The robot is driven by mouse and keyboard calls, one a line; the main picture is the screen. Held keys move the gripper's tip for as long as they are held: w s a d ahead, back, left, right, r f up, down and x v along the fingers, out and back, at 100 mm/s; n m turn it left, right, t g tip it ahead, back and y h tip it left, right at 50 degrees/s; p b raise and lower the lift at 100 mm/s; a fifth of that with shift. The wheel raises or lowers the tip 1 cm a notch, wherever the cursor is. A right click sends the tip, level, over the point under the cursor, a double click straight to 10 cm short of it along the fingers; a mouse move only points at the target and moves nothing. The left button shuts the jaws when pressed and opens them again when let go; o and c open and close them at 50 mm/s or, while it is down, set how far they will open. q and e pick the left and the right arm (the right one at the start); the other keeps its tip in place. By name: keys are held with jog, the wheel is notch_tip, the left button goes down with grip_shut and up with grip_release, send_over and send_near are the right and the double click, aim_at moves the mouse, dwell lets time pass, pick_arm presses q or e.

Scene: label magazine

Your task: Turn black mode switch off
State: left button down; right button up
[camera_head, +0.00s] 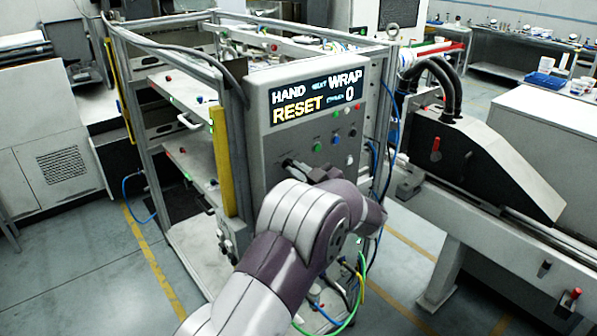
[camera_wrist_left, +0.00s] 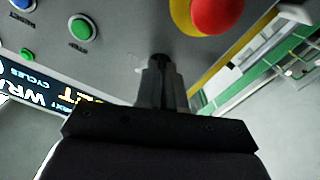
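The control panel (camera_head: 318,110) of the grey machine has a lit display reading HAND, WRAP and RESET. My left gripper (camera_head: 293,166) is up against the panel's lower left, and my wrist hides much of that area in the head view. In the left wrist view my left gripper (camera_wrist_left: 160,72) has its grey fingers close together, pointing at the panel face. The dark tip of the black mode switch (camera_wrist_left: 158,58) shows between the fingertips, which look shut on it. The switch's angle is hidden by the fingers. My right gripper is in neither view.
A red emergency button on a yellow base (camera_wrist_left: 215,12) sits close beside the fingers. A green button (camera_wrist_left: 81,28) and a blue button (camera_wrist_left: 23,4) are on the panel's other side. A yellow post (camera_head: 222,160) stands left of the panel; cables hang at its right.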

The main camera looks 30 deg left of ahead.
pick_arm(q)
jog(key=shift+n+b, duration=4.6)
jog(key=shift+b, duration=1.8)
jog(key=shift+r, duration=0.1)
jog(key=c, duration=1.2)
grip_release()
jog(key=shift+c, duration=0.2)
